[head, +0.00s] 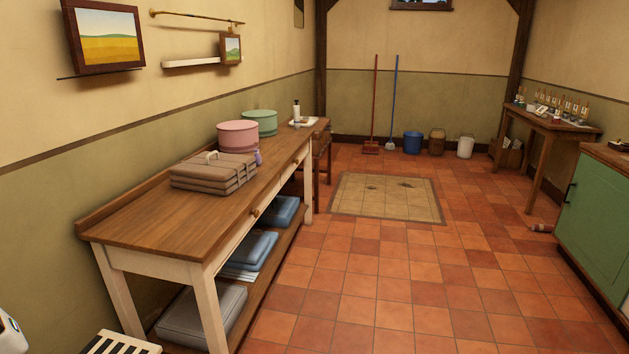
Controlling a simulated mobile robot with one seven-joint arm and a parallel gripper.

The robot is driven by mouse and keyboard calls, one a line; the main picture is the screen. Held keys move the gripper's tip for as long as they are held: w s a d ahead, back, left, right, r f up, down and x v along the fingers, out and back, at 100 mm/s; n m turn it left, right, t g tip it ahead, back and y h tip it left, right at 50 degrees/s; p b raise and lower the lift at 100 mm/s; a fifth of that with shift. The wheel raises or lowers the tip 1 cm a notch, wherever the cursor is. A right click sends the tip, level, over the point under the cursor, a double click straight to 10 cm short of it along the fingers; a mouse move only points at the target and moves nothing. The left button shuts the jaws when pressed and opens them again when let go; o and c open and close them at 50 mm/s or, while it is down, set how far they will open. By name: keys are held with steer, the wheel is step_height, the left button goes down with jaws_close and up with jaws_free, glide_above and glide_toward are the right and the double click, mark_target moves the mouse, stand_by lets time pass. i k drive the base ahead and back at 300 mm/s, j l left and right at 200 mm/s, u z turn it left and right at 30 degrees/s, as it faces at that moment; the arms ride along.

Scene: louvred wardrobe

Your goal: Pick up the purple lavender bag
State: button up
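A small purple thing (258,157), which looks like the lavender bag, is on the long wooden table (130,230). It stands just right of a stack of folded taupe cloth or cases (212,175) and in front of the pink round box (238,136). It is small, and the stack may hide part of it. My gripper is not in view. A white rounded part at the lower left edge may be mine, but I cannot tell.
A green round box (260,122) and a white tray (303,122) with a bottle stand farther along the table. Folded blue items (250,252) lie on its lower shelf. A slatted black-and-white thing (113,343) is at the lower left. The tiled floor (390,280) right of the table is clear.

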mark_target(257, 154)
steer(key=i+z, duration=0.3)
steer(key=i, duration=0.9)
steer(key=i+u, duration=0.1)
steer(key=i, duration=0.5)
steer(key=i+l+u, duration=0.1)
steer(key=i, duration=0.5)
steer(key=i+l+u, duration=0.2)
steer(key=i+u, duration=0.2)
steer(key=i+l+u, duration=0.3)
steer(key=i+u, duration=0.15)
steer(key=i+l+u, duration=0.4)
steer(key=i+j, duration=0.4)
